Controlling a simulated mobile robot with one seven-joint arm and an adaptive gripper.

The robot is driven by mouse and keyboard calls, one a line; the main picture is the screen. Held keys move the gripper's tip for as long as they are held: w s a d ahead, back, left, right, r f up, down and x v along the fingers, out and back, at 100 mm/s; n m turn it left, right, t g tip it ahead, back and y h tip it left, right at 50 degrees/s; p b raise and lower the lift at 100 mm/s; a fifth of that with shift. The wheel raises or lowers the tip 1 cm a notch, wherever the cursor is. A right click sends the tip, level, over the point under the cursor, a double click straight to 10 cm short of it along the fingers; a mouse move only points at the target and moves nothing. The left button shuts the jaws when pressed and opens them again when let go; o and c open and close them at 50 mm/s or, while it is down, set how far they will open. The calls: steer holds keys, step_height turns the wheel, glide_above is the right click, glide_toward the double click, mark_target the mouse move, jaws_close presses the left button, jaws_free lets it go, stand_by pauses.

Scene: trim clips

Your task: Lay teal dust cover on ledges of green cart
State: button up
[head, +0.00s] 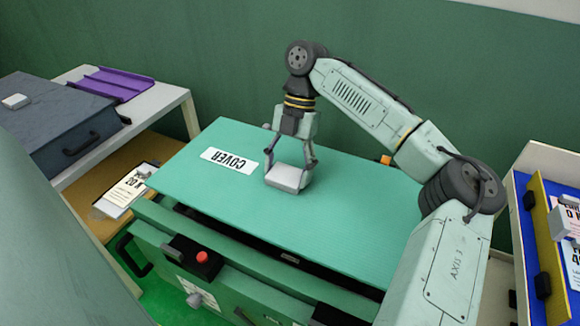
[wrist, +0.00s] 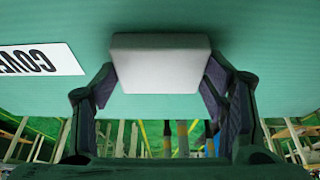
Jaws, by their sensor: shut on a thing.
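The teal dust cover (head: 335,198) is a flat panel with a white "COVER" label and a pale grey block handle (head: 287,178) on top. It lies over the top of the green cart (head: 265,285) in the head view, with a dark gap along its front edge. Whether it rests on the ledges or hangs just above them I cannot tell; the ledges are hidden under it. My gripper (head: 289,168) is shut on the handle, fingers on its two sides. In the wrist view the handle (wrist: 161,62) sits between the fingers, with the cover (wrist: 270,40) behind it.
A grey-white table (head: 170,100) at the left holds a dark case (head: 60,120) and a purple tray (head: 110,84). A shelf below holds a printed card (head: 125,190). A red button (head: 202,257) is on the cart's front. A rack with a yellow-edged blue panel (head: 555,240) stands at the right.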

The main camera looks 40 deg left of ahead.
steer(key=shift+f+b, duration=3.8)
steer(key=shift+f, duration=0.4)
steer(key=shift+f, duration=0.55)
steer(key=o, duration=1.5)
steer(key=shift+o, duration=0.2)
steer(key=v, duration=1.2)
